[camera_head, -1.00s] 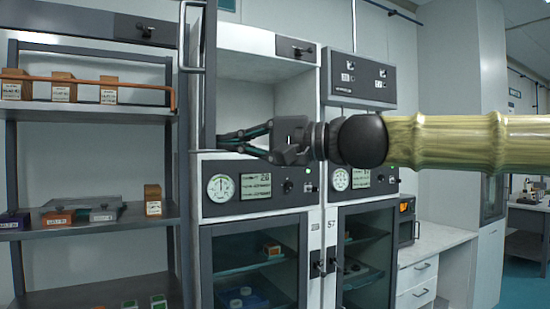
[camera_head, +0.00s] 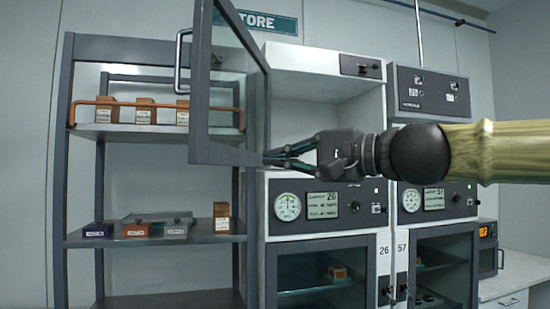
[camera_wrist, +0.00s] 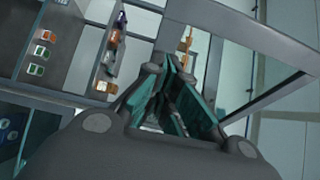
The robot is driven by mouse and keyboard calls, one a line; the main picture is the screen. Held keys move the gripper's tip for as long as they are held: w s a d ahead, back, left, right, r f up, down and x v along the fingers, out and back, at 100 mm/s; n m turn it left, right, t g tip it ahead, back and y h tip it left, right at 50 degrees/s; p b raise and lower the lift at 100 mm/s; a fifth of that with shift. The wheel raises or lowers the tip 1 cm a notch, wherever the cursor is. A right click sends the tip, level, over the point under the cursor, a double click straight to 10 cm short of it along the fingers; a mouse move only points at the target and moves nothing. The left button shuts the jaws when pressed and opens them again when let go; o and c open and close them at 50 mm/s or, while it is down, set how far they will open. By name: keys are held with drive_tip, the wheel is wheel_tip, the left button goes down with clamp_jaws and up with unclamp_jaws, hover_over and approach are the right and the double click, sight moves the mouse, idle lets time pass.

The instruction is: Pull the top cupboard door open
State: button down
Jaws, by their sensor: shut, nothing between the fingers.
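The top cupboard door (camera_head: 200,90) stands wide open, swung out to the left. It is a glass panel in a dark grey frame, with a bar handle (camera_head: 181,62) on its outer side. The open upper compartment (camera_head: 320,110) of the white cupboard looks empty. My gripper (camera_head: 270,157) is shut and empty, in front of this compartment. Its fingertips are by the lower inner side of the door frame; I cannot tell whether they touch. In the wrist view my fingers (camera_wrist: 175,78) are together, with a grey frame beside them.
A shelf rack (camera_head: 150,132) with small boxes (camera_head: 221,218) stands left of the cupboard, partly behind the door. A gauge panel (camera_head: 330,204) and closed lower glass door (camera_head: 320,270) are below. A white counter (camera_head: 520,275) is at right.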

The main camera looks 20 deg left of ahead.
drive_tip(key=s+d+b, duration=0.2)
drive_tip(key=s+d, duration=0.2)
drive_tip(key=d, duration=0.7)
drive_tip(key=shift+s, duration=0.25)
